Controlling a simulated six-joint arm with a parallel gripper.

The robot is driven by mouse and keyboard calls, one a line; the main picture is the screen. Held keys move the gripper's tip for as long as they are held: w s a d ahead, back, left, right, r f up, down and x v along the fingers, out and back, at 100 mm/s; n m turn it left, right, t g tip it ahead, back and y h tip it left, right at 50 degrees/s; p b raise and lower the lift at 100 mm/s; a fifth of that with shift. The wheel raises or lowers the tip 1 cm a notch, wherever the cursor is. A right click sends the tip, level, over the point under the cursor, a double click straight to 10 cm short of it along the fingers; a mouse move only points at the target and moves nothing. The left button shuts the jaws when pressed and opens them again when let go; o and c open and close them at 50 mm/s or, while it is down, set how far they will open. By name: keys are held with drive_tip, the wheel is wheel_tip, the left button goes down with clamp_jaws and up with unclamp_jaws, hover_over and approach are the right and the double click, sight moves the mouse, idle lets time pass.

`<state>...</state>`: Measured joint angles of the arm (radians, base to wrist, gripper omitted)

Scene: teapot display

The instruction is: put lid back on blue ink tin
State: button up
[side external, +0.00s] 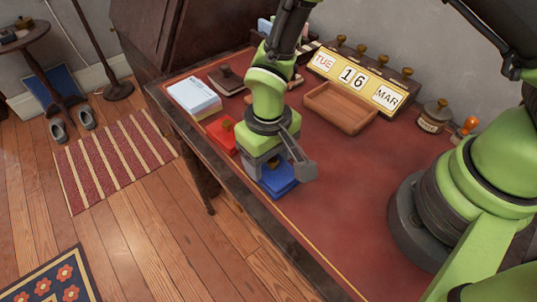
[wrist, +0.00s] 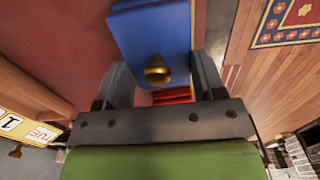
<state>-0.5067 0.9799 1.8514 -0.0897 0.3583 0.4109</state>
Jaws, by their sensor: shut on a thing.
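My gripper (side external: 280,166) is low over the near edge of the desk. A blue lid (wrist: 150,42) with a brass knob (wrist: 157,72) lies between its fingers (wrist: 162,82) in the wrist view, and they are shut on it. In the side view the blue shape (side external: 279,181) shows under the fingers, with the knob partly hidden between them. I cannot tell the lid from the blue tin body there, nor whether the lid sits on the tin or is apart from it.
A red tin (side external: 222,135) stands close to the left of my gripper. A box of pale blue paper (side external: 194,96) is further left. A wooden tray (side external: 340,107) and a calendar block (side external: 354,78) stand behind. The desk's right middle (side external: 350,190) is clear.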

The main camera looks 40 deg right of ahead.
drive_tip(key=o, duration=1)
drive_tip(key=shift+o, duration=0.6)
drive_tip(key=shift+r, duration=0.15)
drive_tip(key=shift+r, duration=3.35)
clamp_jaws()
drive_tip(key=shift+f, duration=0.25)
